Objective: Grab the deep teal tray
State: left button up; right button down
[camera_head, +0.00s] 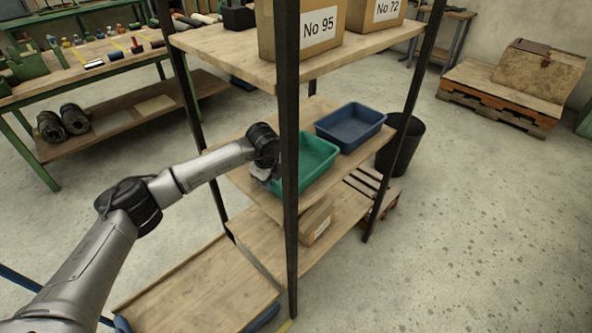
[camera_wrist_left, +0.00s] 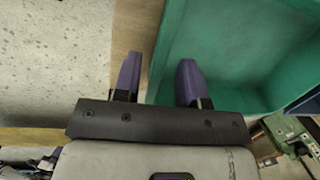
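The deep teal tray (camera_head: 312,163) sits on the middle shelf (camera_head: 245,183) of the rack, partly hidden by the front post. My left gripper (camera_head: 264,172) is at its left side in the head view, with its fingertips hidden there. In the left wrist view the gripper (camera_wrist_left: 159,62) is open, with its two purple fingers apart. The teal tray's wall (camera_wrist_left: 164,50) runs between them: one finger is outside over the shelf, the other is over the tray's inside. I see no firm contact. My right gripper is not in view.
A blue tray (camera_head: 351,126) stands right behind the teal one on the same shelf. Dark rack posts (camera_head: 287,200) stand close to the arm. Cardboard boxes (camera_head: 306,28) are on the shelf above.

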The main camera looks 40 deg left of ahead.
pick_arm(q)
notch_tip(320, 180, down, 3)
jog(key=shift+w+f+b, duration=0.1)
jog(key=shift+w+b, duration=0.05)
jog(key=shift+b, duration=0.15)
jog(key=shift+a, duration=0.1)
jog(key=shift+c, duration=0.5)
grip_shut()
